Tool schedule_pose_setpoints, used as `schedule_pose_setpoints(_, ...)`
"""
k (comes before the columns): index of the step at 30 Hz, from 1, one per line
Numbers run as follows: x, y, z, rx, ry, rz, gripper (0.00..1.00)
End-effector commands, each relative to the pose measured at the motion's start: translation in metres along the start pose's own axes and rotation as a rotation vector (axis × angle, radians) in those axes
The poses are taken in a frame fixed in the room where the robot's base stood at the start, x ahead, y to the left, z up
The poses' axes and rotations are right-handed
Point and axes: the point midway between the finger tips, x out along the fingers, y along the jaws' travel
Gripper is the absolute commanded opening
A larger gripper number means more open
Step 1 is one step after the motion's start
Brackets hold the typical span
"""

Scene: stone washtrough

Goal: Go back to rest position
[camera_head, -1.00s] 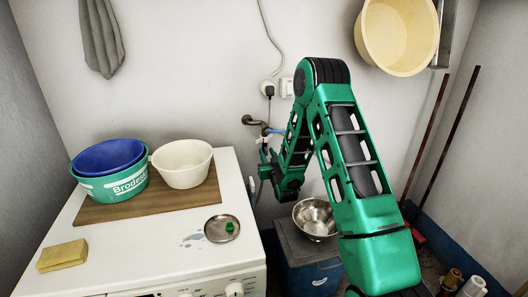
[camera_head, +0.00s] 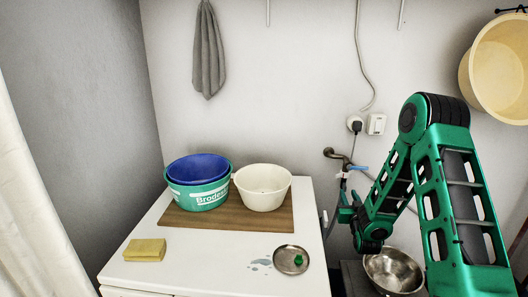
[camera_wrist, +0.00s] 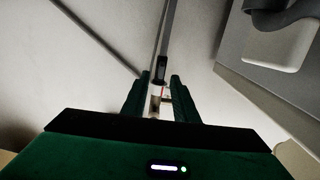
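My green arm is bent at the right of the head view, its elbow high and its forearm sloping down to the left. My gripper (camera_head: 346,204) is at its end, in front of the wall beside the tap (camera_head: 333,154) with a blue handle. I cannot tell whether it touches the tap. In the wrist view, the two green fingers of my gripper (camera_wrist: 158,82) stand apart, with nothing clearly held between them.
A white washing machine (camera_head: 205,262) carries a wooden board (camera_head: 225,218), a green tub (camera_head: 200,195) with a blue basin (camera_head: 198,168), a cream bowl (camera_head: 263,190), a yellow sponge (camera_head: 145,250) and a metal dish (camera_head: 290,260). A steel bowl (camera_head: 393,272) lies below my arm. A cream basin (camera_head: 497,70) hangs at right.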

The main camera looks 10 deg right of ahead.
Motion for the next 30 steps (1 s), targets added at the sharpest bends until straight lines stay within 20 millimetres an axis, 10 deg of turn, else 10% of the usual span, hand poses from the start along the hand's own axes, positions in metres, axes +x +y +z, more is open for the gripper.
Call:
schedule_pose_setpoints(14,-0.058,0.062,-0.046,-0.080,-0.451,0.101,0.27)
schedule_pose_setpoints(30,-0.266,0.117,-0.086,0.035,-1.023,0.266,0.27)
